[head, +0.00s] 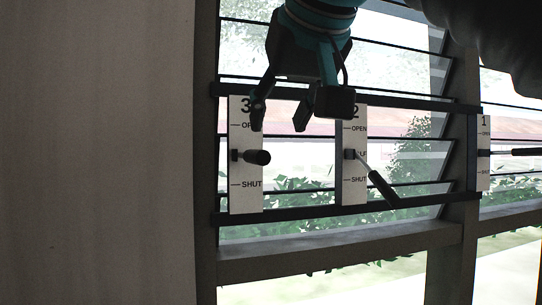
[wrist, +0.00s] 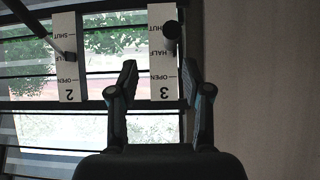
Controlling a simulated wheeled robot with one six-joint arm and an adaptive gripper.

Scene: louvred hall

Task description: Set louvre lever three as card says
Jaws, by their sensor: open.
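Plate 3 (head: 246,190) is a white strip marked OPEN at the top and SHUT at the bottom. Its lever (head: 258,157) has a dark round handle seen nearly end-on, roughly midway between those marks, covering the middle one. My gripper (head: 280,117) is open and empty, in front of and above that handle. In the wrist view, which is upside down, plate 3 (wrist: 162,72) shows between my open fingers (wrist: 159,76), and the lever handle (wrist: 172,32) lies beyond the fingertips, apart from them. I see no instruction card in either view.
Plate 2 (head: 355,188) stands right of plate 3, its lever (head: 382,186) sloping down and outward. Plate 1 (head: 484,172) is farther right, its lever (head: 524,152) about level. Dark rails (head: 300,213) cross the louvred window. A plain wall (head: 100,150) fills the left.

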